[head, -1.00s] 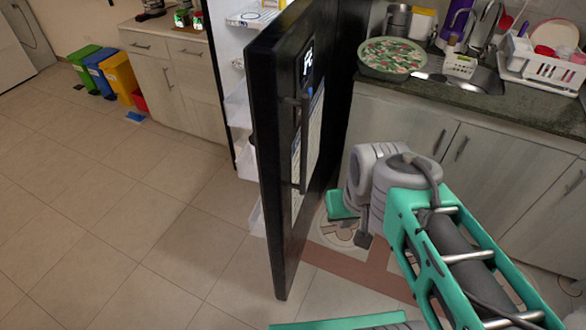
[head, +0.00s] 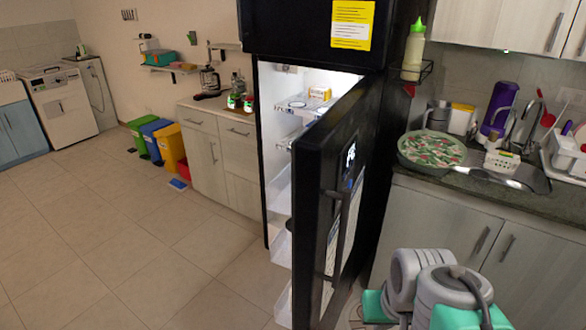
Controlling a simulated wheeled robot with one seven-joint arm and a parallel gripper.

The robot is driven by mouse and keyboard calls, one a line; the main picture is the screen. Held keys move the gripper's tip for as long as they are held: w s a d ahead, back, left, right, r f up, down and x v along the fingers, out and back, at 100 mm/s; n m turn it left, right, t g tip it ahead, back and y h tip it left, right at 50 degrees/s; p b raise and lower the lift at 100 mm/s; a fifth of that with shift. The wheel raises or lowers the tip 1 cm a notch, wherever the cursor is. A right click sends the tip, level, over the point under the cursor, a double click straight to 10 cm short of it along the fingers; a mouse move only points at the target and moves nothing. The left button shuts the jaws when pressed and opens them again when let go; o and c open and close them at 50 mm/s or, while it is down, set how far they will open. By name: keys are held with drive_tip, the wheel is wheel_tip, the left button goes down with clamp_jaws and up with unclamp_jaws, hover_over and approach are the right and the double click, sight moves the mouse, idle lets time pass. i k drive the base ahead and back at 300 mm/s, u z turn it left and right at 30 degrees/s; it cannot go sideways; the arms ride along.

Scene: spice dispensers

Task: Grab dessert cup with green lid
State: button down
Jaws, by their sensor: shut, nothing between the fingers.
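I cannot make out a dessert cup with a green lid in the head view. The black fridge (head: 310,25) stands in the middle with its lower door (head: 345,190) ajar. Inside, on a lit upper shelf, there is a small yellow item (head: 319,93) and a white round-marked thing (head: 297,104), too small to name. The door hides much of the interior. My arm (head: 435,285) shows at the bottom right, in front of the cabinets and right of the door. My gripper is not in view.
Small jars with red and green (head: 236,101) stand on the counter left of the fridge. A round green-rimmed tray (head: 430,150) and sink (head: 500,175) are on the right counter. Coloured bins (head: 168,147) stand by the left wall. The floor (head: 150,240) left of the fridge is clear.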

sight(236, 96)
drive_tip(key=u, duration=0.05)
drive_tip(key=k, duration=1)
drive_tip(key=u, duration=1.15)
drive_tip(key=i, duration=4.6)
drive_tip(key=z, duration=0.6)
drive_tip(key=i, duration=1.7)
